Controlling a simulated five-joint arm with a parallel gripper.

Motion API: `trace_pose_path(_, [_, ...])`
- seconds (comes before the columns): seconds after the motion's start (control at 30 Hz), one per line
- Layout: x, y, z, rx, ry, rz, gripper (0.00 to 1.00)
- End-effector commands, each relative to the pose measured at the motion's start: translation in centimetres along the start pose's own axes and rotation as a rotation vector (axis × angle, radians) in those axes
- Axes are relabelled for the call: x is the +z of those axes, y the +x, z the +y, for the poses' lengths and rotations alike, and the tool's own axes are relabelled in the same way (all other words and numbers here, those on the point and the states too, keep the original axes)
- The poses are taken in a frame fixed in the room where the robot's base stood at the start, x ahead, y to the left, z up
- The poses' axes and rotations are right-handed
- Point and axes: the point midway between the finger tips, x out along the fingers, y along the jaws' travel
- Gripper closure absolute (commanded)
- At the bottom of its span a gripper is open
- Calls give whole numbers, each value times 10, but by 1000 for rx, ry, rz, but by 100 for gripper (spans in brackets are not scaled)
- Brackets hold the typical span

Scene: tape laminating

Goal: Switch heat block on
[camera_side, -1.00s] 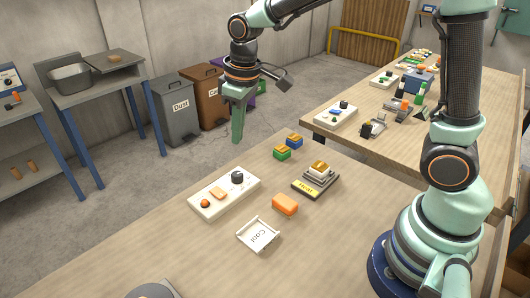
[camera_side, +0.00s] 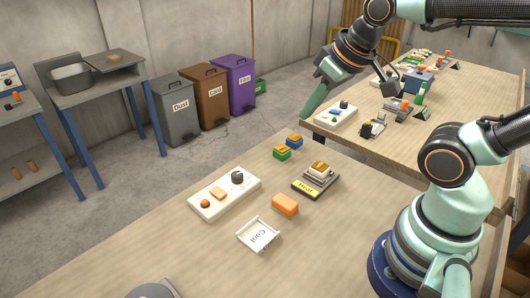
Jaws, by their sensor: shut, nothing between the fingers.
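The heat block (camera_side: 317,179) stands on the near table, a dark stepped base with a yellow "Heat" label and a pale block with a golden top on it. To its left is a white panel (camera_side: 222,197) with a dark knob (camera_side: 237,177), an orange round button (camera_side: 205,203) and a pale orange piece. Which control belongs to the heat block, I cannot tell. My gripper (camera_side: 307,118) is shut and empty. It appears above and behind the heat block, near the left corner of the far table, apart from the block and panel.
An orange block (camera_side: 285,204) and a white "Cool" tray (camera_side: 258,234) lie in front of the heat block. Green (camera_side: 282,153) and blue (camera_side: 294,141) blocks sit behind it. The far table (camera_side: 460,120) holds another white panel (camera_side: 336,115) and several items.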

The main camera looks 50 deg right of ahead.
Motion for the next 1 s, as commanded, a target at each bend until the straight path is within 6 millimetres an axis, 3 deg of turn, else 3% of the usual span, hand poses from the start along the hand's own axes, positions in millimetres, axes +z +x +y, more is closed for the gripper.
trace_pose_path(0.37, [-13, 1, -6, -11, -101, -35, 100])
trace_pose_path(0.67, [-55, 16, -29, -65, -471, -147, 100])
trace_pose_path(1.0, [-96, 56, -65, -167, -916, -262, 100])
